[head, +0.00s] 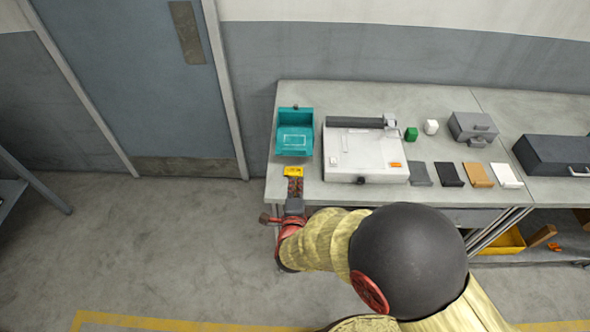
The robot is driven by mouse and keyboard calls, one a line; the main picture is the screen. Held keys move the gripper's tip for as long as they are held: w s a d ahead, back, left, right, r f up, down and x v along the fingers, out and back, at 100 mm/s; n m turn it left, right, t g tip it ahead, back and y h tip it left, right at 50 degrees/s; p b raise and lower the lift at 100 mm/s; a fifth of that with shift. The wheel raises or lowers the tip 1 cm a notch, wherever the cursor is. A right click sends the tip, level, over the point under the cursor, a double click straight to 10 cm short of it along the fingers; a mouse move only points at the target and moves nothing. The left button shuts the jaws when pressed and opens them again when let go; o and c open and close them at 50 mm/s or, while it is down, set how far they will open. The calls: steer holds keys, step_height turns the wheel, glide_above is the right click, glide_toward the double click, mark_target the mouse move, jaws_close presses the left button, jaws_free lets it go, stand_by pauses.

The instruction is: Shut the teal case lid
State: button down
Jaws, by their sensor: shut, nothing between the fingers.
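The teal case (295,143) stands at the left end of the grey table, near the back left corner. Its lid (296,116) is raised at the rear, so the inside shows, with a pale rectangle on its floor. My gripper (294,171) is just in front of the case, toward the robot, with yellow at its tip. It is shut and empty. From this view I cannot tell whether its tip touches the case's front or how high it is above the table.
A white machine (364,154) stands right of the case. The table's left edge is close to the teal case.

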steer(key=b, duration=0.2)
glide_toward(298, 141)
steer(key=shift+s+f, duration=0.65)
steer(key=shift+s, duration=0.1)
steer(key=shift+w+r, duration=0.1)
steer(key=shift+w, duration=0.3)
steer(key=w+b, duration=0.2)
steer(key=w, duration=0.2)
steer(key=w+b, duration=0.3)
steer(key=w, duration=0.2)
steer(key=shift+w+d+f+b, duration=0.2)
steer(key=shift+w+b, duration=0.1)
steer(key=shift+w+r, duration=0.2)
steer(key=shift+w, duration=0.05)
steer(key=shift+s, duration=0.1)
